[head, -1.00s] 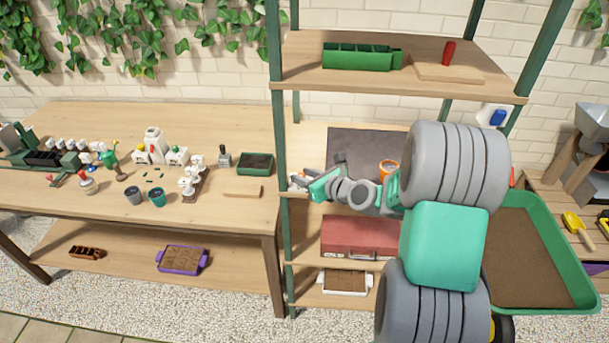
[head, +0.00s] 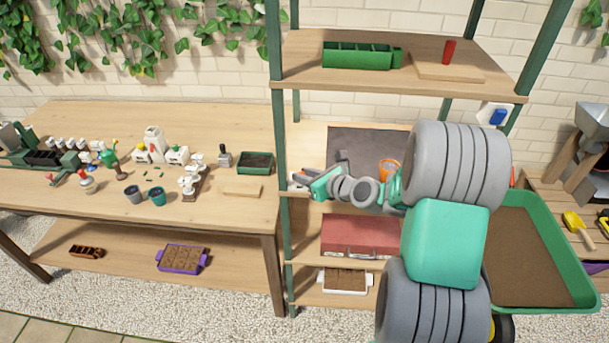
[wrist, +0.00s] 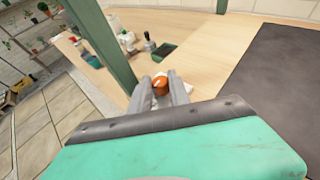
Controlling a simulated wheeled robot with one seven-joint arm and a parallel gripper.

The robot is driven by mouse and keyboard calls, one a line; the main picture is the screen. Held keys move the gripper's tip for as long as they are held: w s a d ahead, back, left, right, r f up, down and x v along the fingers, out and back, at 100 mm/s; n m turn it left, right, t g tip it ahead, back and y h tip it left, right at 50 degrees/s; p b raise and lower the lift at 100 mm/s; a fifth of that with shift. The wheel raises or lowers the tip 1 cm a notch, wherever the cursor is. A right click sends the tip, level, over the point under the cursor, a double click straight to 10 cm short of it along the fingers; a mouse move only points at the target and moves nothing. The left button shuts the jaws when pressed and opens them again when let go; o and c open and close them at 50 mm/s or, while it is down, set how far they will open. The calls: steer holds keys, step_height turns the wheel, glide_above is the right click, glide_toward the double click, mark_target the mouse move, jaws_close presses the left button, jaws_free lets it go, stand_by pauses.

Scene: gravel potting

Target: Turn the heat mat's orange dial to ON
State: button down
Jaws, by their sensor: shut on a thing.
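The dark heat mat (head: 365,142) lies flat on the middle shelf of the rack, and its edge also shows at the right of the wrist view (wrist: 285,75). The orange dial (wrist: 160,83) has a white mark and sits at the mat's left side, on a white base (wrist: 184,88). My gripper (wrist: 166,88) is shut on the dial, one finger on each side. In the head view my gripper (head: 301,181) is at the left end of the shelf beside the rack post, and the dial is hidden or too small to make out. I cannot read any ON marking.
A green rack post (wrist: 100,40) stands close to the left of my gripper. A red box (head: 360,235) is on the shelf below. The upper shelf (head: 300,65) is overhead.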

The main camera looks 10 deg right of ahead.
steer(key=shift+d, duration=0.1)
steer(key=n+g+y, duration=0.2)
steer(key=n, duration=0.1)
steer(key=shift+w+d+y+p, duration=0.15)
steer(key=shift+y+p, duration=0.25)
steer(key=shift+w+d+n+g+y+p, duration=0.15)
steer(key=shift+n+g+y+p, duration=1.05)
steer(key=shift+n+g, duration=0.7)
steer(key=shift+y, duration=0.3)
steer(key=c, duration=1.5)
jaws_free()
